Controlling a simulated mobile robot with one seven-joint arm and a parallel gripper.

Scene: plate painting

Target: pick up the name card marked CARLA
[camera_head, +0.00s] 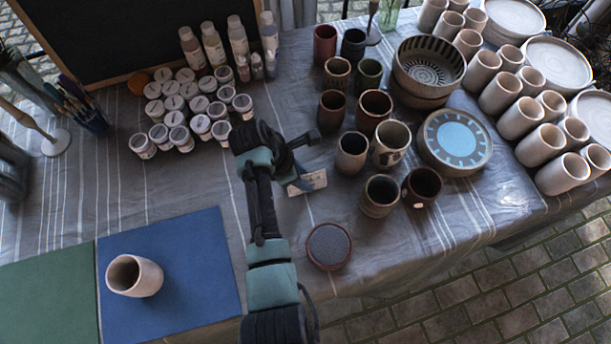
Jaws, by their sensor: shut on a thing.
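A small pale name card (308,183) with dark lettering, too small to read, is at the middle of the table. My gripper (298,165) is at the card and shut on it. The card is tilted, with its face towards the camera. Part of it is hidden behind the fingers. I cannot tell whether the card touches the cloth.
Glazed cups (352,153) stand close to the right of the gripper. A round dark-topped dish (329,246) lies below it. Paint jars (181,138) stand at upper left. A beige cup (134,276) sits on a blue mat (190,300). Bare cloth lies left of the arm.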

